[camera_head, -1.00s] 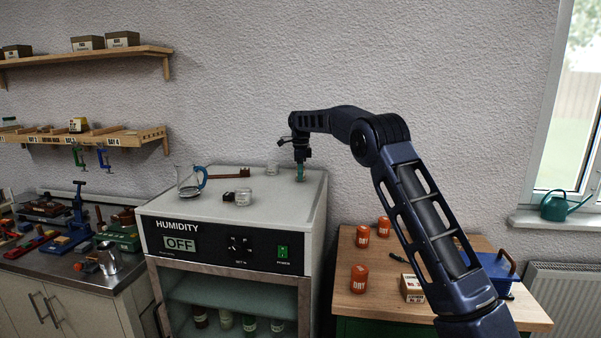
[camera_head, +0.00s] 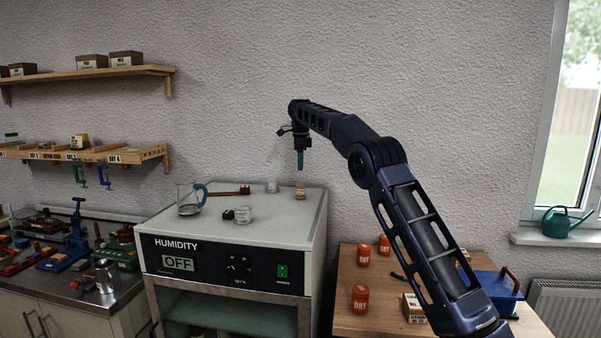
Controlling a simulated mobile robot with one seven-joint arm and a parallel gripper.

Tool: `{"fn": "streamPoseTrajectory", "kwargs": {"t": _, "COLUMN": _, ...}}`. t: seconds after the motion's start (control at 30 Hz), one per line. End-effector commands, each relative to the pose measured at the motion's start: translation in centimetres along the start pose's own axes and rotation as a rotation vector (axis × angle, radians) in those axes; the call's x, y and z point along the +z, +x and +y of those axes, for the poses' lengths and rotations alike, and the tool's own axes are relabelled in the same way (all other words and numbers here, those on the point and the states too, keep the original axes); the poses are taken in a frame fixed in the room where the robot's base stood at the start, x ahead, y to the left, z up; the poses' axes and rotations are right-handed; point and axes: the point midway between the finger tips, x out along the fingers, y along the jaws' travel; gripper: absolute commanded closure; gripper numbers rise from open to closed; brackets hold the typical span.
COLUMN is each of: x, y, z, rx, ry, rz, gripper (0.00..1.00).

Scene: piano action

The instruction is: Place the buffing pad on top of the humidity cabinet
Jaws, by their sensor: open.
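The humidity cabinet (camera_head: 232,262) stands at centre, with a pale flat top and a panel reading OFF. A small tan and yellowish item (camera_head: 300,190) rests on the back right of its top. It seems to be the buffing pad, but it is too small to be certain. My gripper (camera_head: 300,166), with green fingers, is open and empty. It points down and hangs directly above this item, with a visible gap between them.
The cabinet top also holds a glass jug (camera_head: 189,199), a reddish-brown bar (camera_head: 232,191), a small dark block (camera_head: 228,214) and glass jars (camera_head: 243,215). Orange tins (camera_head: 360,297) and a blue box (camera_head: 490,292) stand on the wooden bench to the right. A wooden shelf (camera_head: 110,156) is at left.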

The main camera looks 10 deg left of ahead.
Motion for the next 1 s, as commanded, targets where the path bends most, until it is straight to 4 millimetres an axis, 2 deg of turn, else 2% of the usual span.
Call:
{"fn": "streamPoseTrajectory", "kwargs": {"t": 0.3, "x": -0.1, "y": -0.8, "z": 0.0, "rx": 0.0, "ry": -0.001, "rz": 0.0, "gripper": 0.44}}
{"fn": "streamPoseTrajectory", "kwargs": {"t": 0.37, "x": -0.5, "y": -1.1, "z": 0.1, "rx": -0.002, "ry": -0.005, "rz": -0.002, "gripper": 0.44}}
{"fn": "streamPoseTrajectory", "kwargs": {"t": 0.47, "x": -2.2, "y": -2.1, "z": 0.5, "rx": -0.01, "ry": -0.029, "rz": -0.008, "gripper": 0.44}}
{"fn": "streamPoseTrajectory", "kwargs": {"t": 0.57, "x": -5.1, "y": -3.7, "z": 1.4, "rx": -0.023, "ry": -0.075, "rz": -0.018, "gripper": 0.44}}
{"fn": "streamPoseTrajectory", "kwargs": {"t": 0.77, "x": -11.7, "y": -6.7, "z": 4.3, "rx": -0.06, "ry": -0.197, "rz": -0.035, "gripper": 0.44}}
{"fn": "streamPoseTrajectory", "kwargs": {"t": 1.0, "x": -19.0, "y": -9.2, "z": 9.3, "rx": -0.109, "ry": -0.35, "rz": -0.039, "gripper": 0.44}}
